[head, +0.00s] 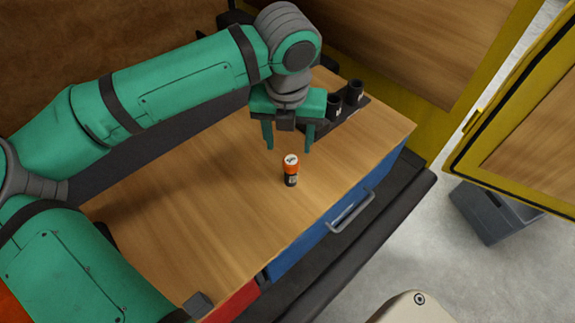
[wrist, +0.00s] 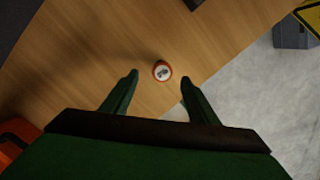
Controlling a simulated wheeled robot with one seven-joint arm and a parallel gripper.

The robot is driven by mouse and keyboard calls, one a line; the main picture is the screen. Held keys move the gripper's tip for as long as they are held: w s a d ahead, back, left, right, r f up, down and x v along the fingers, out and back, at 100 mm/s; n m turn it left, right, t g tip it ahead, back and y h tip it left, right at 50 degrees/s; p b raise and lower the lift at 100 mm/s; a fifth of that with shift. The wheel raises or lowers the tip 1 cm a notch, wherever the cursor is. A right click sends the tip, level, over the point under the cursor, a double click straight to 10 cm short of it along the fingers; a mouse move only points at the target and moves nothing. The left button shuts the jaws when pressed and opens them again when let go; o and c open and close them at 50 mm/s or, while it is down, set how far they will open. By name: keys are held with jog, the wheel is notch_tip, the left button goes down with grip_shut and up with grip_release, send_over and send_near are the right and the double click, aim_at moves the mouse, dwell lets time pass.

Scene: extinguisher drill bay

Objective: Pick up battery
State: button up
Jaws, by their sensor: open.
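The battery (head: 290,170) stands upright on the wooden tabletop, with an orange upper part, a dark lower part and a pale marked top. It also shows in the wrist view (wrist: 162,71), seen from above, just beyond my fingertips and between their lines. My gripper (head: 289,150) is open and empty, pointing down, above and slightly behind the battery in the head view. Its two green fingers show spread apart in the wrist view (wrist: 158,75). They do not touch the battery.
Two black cylindrical cups (head: 345,99) stand on a dark base behind my gripper. The wooden tabletop (head: 215,190) is clear around the battery. A blue drawer (head: 315,237) with a grey handle is below its front edge. A yellow-framed panel (head: 525,120) and grey bin (head: 492,215) are at right.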

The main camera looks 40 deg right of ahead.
aim_at(291, 159)
jog(key=shift+d+f, duration=0.25)
jog(key=shift+f, duration=1.8)
jog(key=shift+d+f, duration=0.2)
jog(key=shift+f, duration=1.8)
jog(key=shift+w, duration=0.1)
jog(key=c, duration=1.2)
